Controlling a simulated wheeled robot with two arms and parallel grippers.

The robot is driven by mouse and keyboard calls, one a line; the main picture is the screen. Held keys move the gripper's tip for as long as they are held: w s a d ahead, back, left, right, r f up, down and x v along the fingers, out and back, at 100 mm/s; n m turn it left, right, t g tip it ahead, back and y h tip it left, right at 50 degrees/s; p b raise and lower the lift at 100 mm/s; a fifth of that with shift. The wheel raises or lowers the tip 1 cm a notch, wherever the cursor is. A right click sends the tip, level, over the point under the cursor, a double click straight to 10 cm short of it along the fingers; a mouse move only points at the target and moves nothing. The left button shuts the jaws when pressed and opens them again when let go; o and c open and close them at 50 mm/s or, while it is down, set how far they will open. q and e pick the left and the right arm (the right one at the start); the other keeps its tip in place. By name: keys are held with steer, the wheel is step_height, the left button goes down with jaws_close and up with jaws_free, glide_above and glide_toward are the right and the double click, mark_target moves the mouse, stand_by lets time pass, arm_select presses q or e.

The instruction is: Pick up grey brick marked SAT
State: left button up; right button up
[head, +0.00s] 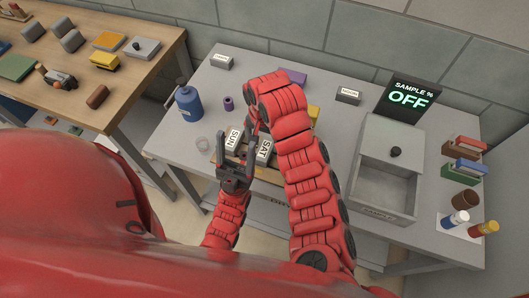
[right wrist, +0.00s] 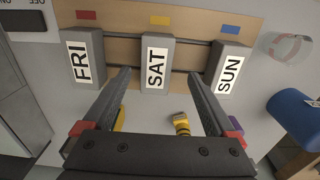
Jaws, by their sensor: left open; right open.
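The grey brick marked SAT (head: 264,148) lies on a wooden board beside the grey SUN brick (head: 234,138). In the right wrist view the SAT brick (right wrist: 156,64) lies between the FRI brick (right wrist: 88,58) and the SUN brick (right wrist: 228,68), below a yellow square. My right gripper (right wrist: 160,76) is open, its two fingers apart on either side of the SAT brick's near end; contact cannot be told. In the head view the right arm hides most of this gripper. My left gripper (head: 236,158) is open and empty, fingers up, in front of the SUN and SAT bricks.
An open drawer box (head: 392,138) and an OFF display (head: 408,98) are on the right. A wooden table (head: 150,66) with loose items is at the left.

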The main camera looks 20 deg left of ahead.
mark_target(265, 148)
steer(key=shift+d+f+p, duration=0.15)
steer(key=shift+f+p, duration=0.2)
steer(key=shift+f, duration=0.15)
step_height(265, 148, down, 4)
steer(key=shift+d+r+p, duration=0.1)
steer(key=shift+d+p, duration=0.05)
steer(key=shift+p, duration=0.75)
steer(key=shift+w+f, duration=0.15)
steer(key=shift+f, duration=0.15)
jaws_close()
